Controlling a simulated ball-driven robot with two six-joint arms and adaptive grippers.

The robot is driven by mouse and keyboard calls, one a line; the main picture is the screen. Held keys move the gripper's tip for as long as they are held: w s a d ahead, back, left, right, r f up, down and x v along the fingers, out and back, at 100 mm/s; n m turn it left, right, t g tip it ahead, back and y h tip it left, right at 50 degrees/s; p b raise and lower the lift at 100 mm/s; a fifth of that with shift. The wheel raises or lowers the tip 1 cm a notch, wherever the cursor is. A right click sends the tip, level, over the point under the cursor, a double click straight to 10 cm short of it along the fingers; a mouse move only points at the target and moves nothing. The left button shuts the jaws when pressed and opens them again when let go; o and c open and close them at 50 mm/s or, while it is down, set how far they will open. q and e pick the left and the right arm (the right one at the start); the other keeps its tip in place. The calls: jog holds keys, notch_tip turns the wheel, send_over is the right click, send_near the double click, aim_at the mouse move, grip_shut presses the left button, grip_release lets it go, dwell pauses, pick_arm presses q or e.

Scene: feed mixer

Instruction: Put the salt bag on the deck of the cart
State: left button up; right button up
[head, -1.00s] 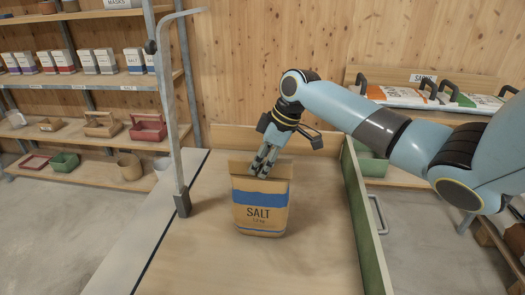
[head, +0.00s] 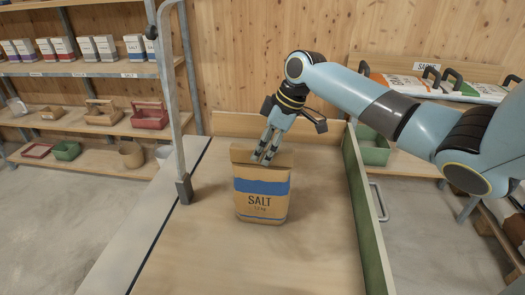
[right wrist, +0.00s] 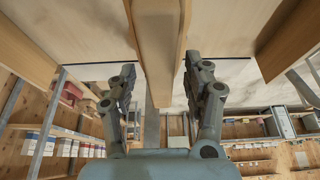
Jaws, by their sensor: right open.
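The salt bag (head: 262,195) is a brown paper bag with a blue band and the word SALT. It stands upright on the wooden deck of the cart (head: 225,260), with a folded top edge. My right gripper (head: 265,157) is at the top of the bag, pointing down, with its fingers apart. In the right wrist view the bag (right wrist: 158,35) shows as a tan strip between the two open fingers (right wrist: 160,100). I cannot tell whether a finger touches it. My left gripper is not in view.
A green side panel (head: 363,210) edges the deck on the right. A grey metal post (head: 183,130) stands at the left edge. Shelves with boxes and baskets (head: 85,70) are at the left, and a rack with bags (head: 430,85) is at the right. The deck's front is clear.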

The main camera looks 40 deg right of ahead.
jog(key=b+v, duration=0.1)
jog(key=v, duration=0.9)
jog(key=shift+s+r, duration=0.15)
jog(key=shift+r, duration=0.15)
